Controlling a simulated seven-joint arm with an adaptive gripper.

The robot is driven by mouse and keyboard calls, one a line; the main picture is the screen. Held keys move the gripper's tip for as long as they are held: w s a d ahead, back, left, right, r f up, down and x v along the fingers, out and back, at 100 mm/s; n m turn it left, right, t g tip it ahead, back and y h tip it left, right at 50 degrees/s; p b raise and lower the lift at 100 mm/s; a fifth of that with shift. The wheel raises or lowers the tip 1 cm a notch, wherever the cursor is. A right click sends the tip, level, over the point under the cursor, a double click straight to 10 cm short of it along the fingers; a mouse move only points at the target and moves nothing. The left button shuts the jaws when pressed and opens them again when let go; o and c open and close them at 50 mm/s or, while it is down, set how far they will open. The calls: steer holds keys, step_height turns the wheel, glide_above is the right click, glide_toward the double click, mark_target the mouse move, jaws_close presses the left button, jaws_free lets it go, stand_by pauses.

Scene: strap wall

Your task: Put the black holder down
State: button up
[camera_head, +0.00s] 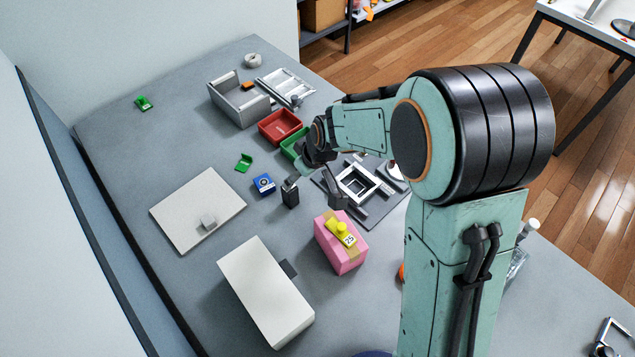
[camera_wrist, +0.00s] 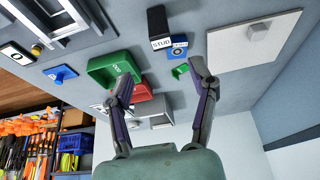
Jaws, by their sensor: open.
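The black holder (camera_head: 290,193) stands upright on the grey table, apart from my gripper. In the wrist view the black holder (camera_wrist: 157,22) shows a white label reading "STUD" and lies beyond the fingertips, near the top edge. My gripper (camera_head: 319,183) is close to the holder, on its right in the head view. In the wrist view my gripper (camera_wrist: 160,76) has its two fingers spread wide with nothing between them. The arm hides part of the table behind the gripper.
A blue box (camera_head: 264,184) stands close beside the holder. Green (camera_head: 292,147) and red (camera_head: 281,127) trays lie behind the gripper. A pink box (camera_head: 341,247) with a yellow piece, a white box (camera_head: 264,290) and a white board (camera_head: 190,205) lie nearer.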

steer(key=s+d+r+m+g, duration=0.1)
steer(key=s+d+r+m, duration=0.1)
steer(key=s, duration=0.6)
steer(key=s+d+r+m+g+h, duration=0.1)
steer(key=s+d+r+m, duration=0.2)
steer(key=s+d+r, duration=0.2)
steer(key=s+d+r+m+g+h, duration=0.1)
steer(key=s+d+r+m, duration=0.1)
steer(key=s+d, duration=0.4)
steer(key=s+r, duration=0.1)
steer(key=s, duration=0.4)
steer(key=shift+s+r+m, duration=0.25)
steer(key=shift+s+m, duration=0.15)
steer(key=shift+d, duration=0.1)
